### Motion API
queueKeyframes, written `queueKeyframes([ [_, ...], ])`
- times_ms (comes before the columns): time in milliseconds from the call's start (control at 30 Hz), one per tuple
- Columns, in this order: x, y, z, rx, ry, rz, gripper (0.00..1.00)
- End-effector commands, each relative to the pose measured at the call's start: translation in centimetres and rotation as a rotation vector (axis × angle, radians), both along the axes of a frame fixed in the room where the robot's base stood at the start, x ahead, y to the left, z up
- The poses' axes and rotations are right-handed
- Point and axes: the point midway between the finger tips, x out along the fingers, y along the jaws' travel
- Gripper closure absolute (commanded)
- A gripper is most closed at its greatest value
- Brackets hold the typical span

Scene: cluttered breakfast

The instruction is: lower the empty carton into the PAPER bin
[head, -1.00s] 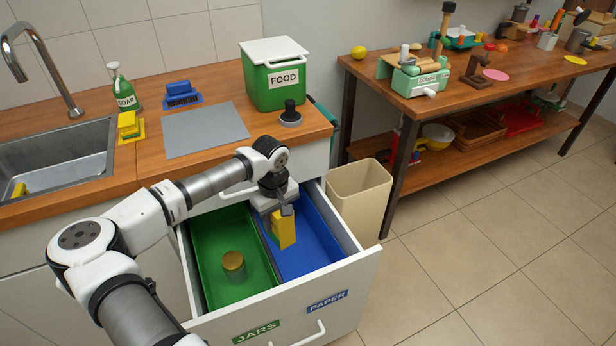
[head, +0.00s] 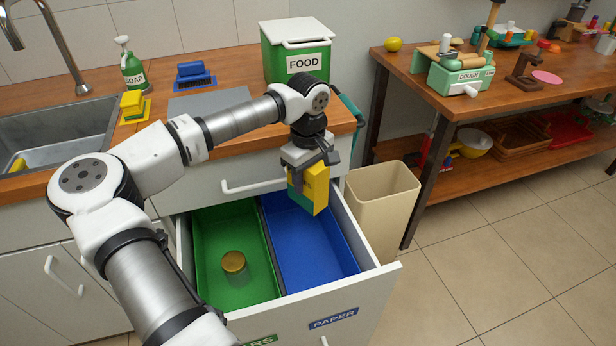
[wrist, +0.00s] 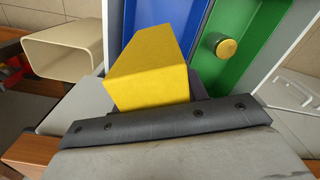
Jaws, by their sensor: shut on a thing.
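My gripper (head: 312,166) is shut on the yellow carton (head: 315,196), which has a green side. It holds the carton tilted a little, above the back right part of the blue PAPER bin (head: 305,245) in the open drawer. The carton fills the middle of the wrist view (wrist: 150,65), with the blue bin (wrist: 160,15) beyond it. The carton hides the bin's back right corner. The bin's visible floor is bare. The PAPER label (head: 333,318) is on the drawer front.
The green JARS bin (head: 215,235) is left of the blue one and holds a jar (head: 233,263) with a gold lid. A beige waste bin (head: 380,210) stands close to the drawer's right side. The counter (head: 345,118) edge is behind the gripper.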

Motion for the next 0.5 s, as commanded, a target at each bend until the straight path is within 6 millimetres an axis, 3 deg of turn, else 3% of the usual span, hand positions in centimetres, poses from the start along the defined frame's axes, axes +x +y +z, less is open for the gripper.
queueKeyframes([
  [500,0.0,0.0,-5.8,-0.001,-0.001,-0.001,0.79],
])
